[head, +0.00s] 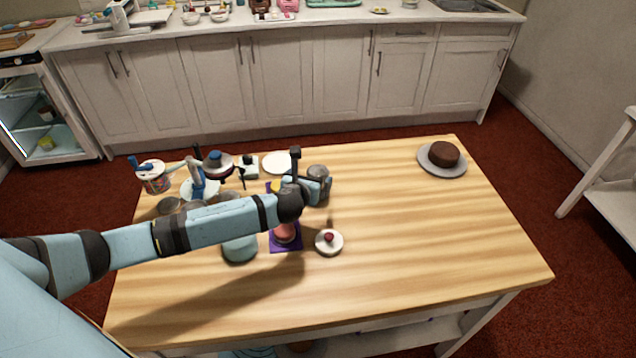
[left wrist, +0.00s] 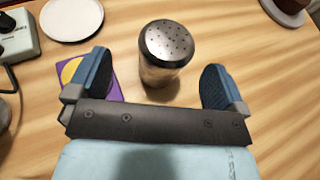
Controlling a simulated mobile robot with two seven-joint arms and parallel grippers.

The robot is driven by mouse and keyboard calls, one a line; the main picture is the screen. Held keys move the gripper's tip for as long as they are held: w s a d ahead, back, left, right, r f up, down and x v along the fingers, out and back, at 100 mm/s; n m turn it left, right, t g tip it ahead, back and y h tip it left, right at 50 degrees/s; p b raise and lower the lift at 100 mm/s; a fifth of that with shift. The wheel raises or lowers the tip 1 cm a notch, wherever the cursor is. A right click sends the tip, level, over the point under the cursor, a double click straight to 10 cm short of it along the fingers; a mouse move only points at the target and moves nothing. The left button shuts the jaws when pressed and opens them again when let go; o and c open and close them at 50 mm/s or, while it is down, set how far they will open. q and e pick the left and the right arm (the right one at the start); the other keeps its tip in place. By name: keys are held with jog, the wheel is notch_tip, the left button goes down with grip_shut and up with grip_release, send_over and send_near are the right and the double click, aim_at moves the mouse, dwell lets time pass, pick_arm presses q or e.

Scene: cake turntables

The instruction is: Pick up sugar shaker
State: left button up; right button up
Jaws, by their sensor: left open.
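The sugar shaker (left wrist: 165,52) stands upright on the wooden table, with a perforated metal top and a clear-looking body. In the left wrist view it is between and slightly beyond the two blue-grey fingers of my left gripper (left wrist: 157,78), with gaps on both sides. In the head view the shaker's top (head: 318,171) shows just behind my left gripper (head: 314,188), which hides its lower part. My left gripper is open and empty. My right gripper is out of view.
A purple card (left wrist: 104,78) lies beside the left finger. A white plate (head: 277,162), a small scale and turntables with cakes crowd the table's left side. A chocolate cake (head: 445,153) stands far right. The right half is mostly clear.

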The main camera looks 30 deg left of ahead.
aim_at(315, 176)
pick_arm(q)
jog(key=x, duration=0.3)
jog(key=d+x, duration=0.1)
jog(key=x, duration=0.1)
jog(key=shift+w+a, duration=0.15)
jog(key=shift+w, duration=0.1)
jog(key=shift+r, duration=0.1)
jog(key=c, duration=1.1)
jog(key=shift+c, duration=0.2)
